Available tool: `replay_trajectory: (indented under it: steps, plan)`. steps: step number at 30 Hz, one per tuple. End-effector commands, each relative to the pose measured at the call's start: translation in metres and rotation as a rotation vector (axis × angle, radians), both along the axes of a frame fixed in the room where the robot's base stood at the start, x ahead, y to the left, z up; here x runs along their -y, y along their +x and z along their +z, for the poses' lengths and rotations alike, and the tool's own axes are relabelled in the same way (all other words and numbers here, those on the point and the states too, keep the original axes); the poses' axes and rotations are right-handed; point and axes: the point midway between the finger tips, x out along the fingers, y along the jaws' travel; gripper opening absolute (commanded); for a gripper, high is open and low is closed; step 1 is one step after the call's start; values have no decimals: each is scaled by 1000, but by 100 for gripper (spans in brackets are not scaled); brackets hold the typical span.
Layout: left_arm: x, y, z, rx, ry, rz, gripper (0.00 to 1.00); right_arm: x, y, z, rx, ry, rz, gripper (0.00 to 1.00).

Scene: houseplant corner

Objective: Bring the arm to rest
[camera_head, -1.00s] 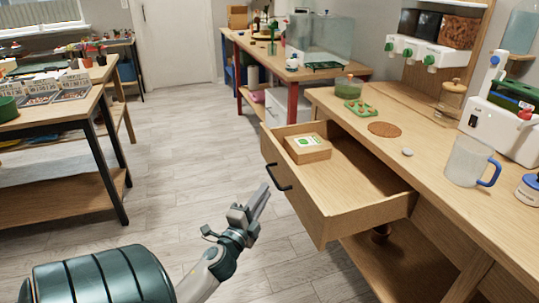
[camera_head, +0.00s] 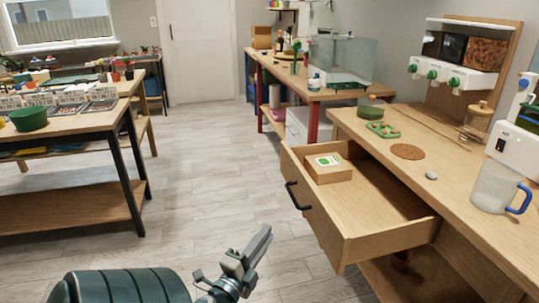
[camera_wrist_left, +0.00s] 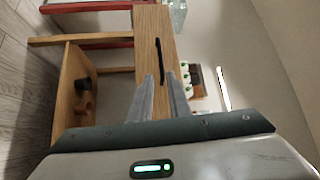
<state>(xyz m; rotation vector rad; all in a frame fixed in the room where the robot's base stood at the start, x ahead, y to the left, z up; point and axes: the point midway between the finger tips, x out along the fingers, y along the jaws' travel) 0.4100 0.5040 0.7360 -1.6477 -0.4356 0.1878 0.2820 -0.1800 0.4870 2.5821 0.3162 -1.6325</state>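My left gripper (camera_head: 258,245) is at the bottom middle of the head view, over the floor in front of the pulled-out drawer (camera_head: 385,244). It is apart from the drawer's black handle (camera_head: 298,196). In the left wrist view its two fingers (camera_wrist_left: 160,82) show a narrow gap with nothing held between them. The black handle (camera_wrist_left: 159,50) shows beyond the fingertips there. My right gripper is in neither view.
A small box (camera_head: 328,168) lies in the open drawer, which juts from the wooden workbench (camera_head: 455,201). A glass mug (camera_head: 495,188) stands on the bench. Another table (camera_head: 75,128) stands at left. The floor (camera_head: 215,165) between is clear.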

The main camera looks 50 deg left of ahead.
Motion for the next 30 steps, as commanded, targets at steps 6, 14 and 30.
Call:
replay_trajectory:
  steps: [6, 14, 30]
  plan:
    - [0, 0, 0, 0, 0, 0, 17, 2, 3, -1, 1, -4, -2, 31]
    - [3, 1, -6, -3, -43, 6, 17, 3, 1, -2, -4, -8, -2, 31]
    - [147, -27, -177, -353, -986, 147, 17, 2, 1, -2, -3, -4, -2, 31]
